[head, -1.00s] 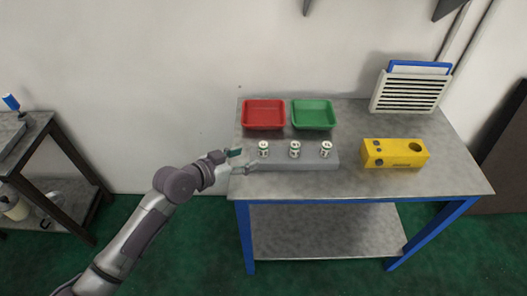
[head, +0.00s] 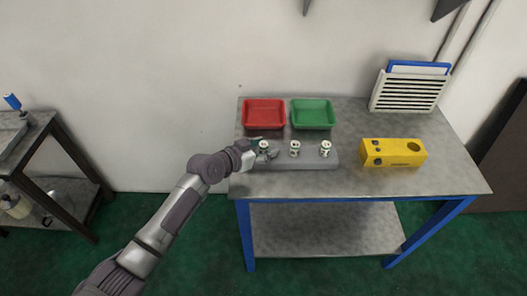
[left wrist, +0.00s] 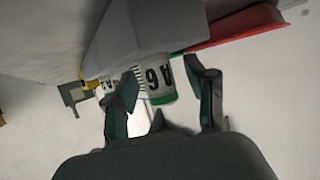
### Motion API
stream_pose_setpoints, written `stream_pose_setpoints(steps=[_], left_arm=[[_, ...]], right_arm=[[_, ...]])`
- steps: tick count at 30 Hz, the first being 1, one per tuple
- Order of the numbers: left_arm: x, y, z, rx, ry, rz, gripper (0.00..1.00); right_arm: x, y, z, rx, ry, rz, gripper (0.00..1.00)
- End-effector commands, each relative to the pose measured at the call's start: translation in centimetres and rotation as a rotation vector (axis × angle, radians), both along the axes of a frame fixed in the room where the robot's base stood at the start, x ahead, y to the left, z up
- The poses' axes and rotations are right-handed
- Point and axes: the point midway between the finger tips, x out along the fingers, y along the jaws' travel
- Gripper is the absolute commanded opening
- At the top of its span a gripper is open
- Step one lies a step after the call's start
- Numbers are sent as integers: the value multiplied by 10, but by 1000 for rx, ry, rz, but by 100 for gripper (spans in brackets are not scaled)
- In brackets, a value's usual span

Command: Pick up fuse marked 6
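Three white fuses with green bands stand upright in a row on a grey block (head: 310,162) on the table. The leftmost fuse (head: 263,146) is at my left gripper (head: 267,149), which reaches in from the left with its fingers open around it. In the left wrist view this fuse (left wrist: 158,78) carries a large black 6 and A and stands between the two spread fingers; contact is not clear. The middle fuse (head: 295,149) and right fuse (head: 325,149) stand free; their marks are too small to read. My right gripper is not in view.
A red tray (head: 264,103) and a green tray (head: 313,103) lie behind the block. A yellow box with round holes (head: 395,153) stands to its right. A slatted holder (head: 410,92) is at the back right. The table front (head: 370,183) is clear.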

Motion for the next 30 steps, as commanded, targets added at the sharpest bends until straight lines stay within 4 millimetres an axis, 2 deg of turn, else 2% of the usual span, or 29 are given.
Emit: stream_pose_setpoints(steps=[1, 9, 20, 25, 29, 30], left_arm=[[0, 0, 0, 0, 0, 0, 44], [0, 0, 0, 1, 1, 0, 0], [0, 0, 3, 0, -1, 0, 0], [0, 0, 19, 0, -4, -1, 0], [0, 0, 41, 0, -7, -2, 0], [-3, -6, 46, -2, -4, -5, 0]], right_arm=[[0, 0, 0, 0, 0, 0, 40], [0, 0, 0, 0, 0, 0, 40], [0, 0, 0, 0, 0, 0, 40], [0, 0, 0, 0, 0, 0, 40], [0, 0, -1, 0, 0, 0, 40], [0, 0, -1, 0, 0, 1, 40]])
